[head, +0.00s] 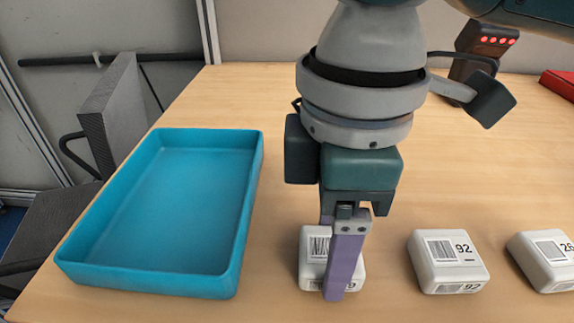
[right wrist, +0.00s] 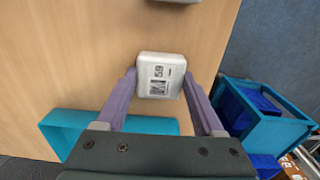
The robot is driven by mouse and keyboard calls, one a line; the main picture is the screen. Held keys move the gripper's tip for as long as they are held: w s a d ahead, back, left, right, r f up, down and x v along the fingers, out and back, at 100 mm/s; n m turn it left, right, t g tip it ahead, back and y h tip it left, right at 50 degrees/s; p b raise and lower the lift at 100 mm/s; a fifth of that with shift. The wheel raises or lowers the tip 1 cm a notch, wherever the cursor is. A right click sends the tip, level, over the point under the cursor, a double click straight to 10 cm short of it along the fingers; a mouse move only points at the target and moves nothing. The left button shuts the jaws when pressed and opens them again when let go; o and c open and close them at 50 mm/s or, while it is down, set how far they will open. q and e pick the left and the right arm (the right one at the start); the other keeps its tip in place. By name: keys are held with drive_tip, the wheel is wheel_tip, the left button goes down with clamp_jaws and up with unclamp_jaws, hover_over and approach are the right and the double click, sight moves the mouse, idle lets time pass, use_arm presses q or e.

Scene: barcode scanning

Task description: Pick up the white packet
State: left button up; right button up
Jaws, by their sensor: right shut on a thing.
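A white packet (head: 312,246) with a barcode label lies on the wooden table, partly hidden by my right gripper. My right gripper (head: 339,278) comes down over it from above, with a purple finger across its front side. In the right wrist view the packet (right wrist: 160,88) sits between the two purple fingers, its label reading 59, and the gripper (right wrist: 160,74) is shut on it. The packet appears to be still at table level. My left gripper is not in view.
A blue tray (head: 245,235) stands left of the packet. Two more white packets, one marked 92 (head: 423,268) and one marked 26 (head: 530,266), lie to the right. A dark device with red lights (head: 475,65) stands at the back right. A blue crate (right wrist: 282,132) shows in the wrist view.

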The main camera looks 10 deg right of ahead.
drive_tip(key=c, duration=0.6)
drive_tip(key=shift+c, duration=0.2)
